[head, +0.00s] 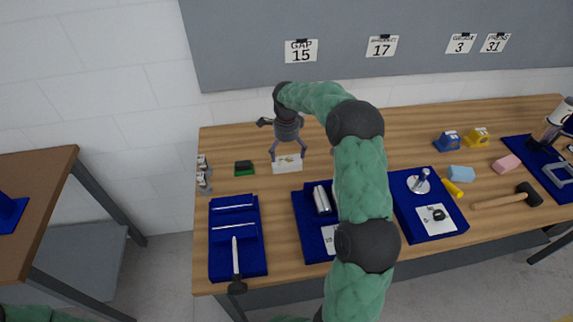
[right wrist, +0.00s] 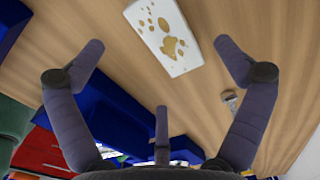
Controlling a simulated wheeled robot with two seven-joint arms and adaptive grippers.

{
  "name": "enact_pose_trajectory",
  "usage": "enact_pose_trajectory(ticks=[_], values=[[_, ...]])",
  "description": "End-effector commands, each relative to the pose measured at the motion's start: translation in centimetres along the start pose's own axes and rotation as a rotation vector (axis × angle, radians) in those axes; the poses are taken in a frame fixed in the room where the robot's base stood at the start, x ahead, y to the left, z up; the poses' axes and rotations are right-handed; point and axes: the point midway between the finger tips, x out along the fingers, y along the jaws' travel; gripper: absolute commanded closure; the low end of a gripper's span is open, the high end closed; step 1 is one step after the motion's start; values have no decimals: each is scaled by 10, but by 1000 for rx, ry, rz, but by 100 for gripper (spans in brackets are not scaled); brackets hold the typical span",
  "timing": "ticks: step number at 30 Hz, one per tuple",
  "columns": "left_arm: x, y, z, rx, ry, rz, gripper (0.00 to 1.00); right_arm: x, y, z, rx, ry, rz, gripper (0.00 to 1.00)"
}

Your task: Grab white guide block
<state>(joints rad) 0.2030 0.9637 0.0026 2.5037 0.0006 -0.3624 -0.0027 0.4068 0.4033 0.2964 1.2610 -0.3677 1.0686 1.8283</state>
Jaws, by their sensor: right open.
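The white guide block (head: 286,165) lies on the wooden table toward the back left, with brown spots on its top. It also shows in the right wrist view (right wrist: 160,35), lying at an angle beyond the fingertips. My right gripper (head: 289,153) points down over it, fingers spread wide and empty. In the wrist view the block appears between the spread fingertips, with clear gaps to both. I cannot tell the exact height above it. My left gripper is not in view.
A green-and-black block (head: 244,168) sits left of the guide block. Blue trays with tools (head: 257,262) and metal parts (head: 302,240) lie in front. Small grey objects (head: 203,178) stand at the left edge. A mallet (head: 510,197) lies to the right. The table behind is mostly clear.

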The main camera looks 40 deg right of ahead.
Motion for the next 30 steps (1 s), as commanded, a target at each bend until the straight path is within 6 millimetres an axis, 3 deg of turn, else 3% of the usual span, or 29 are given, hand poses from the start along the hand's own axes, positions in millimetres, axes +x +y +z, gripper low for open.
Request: enact_pose_trajectory(ticks=[5, 15, 22, 23, 30], values=[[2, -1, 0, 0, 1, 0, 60, 10, 0, -1, 0, 0, 0, 0], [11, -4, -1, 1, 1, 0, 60, 53, -1, -3, 0, 0, 1, 0], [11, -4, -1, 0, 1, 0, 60, 54, -1, -3, 0, 0, -1, 0], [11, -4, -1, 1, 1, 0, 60, 54, -1, -3, 0, 0, -1, 3], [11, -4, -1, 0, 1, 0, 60, 55, -1, -3, 0, 0, -1, 69]])
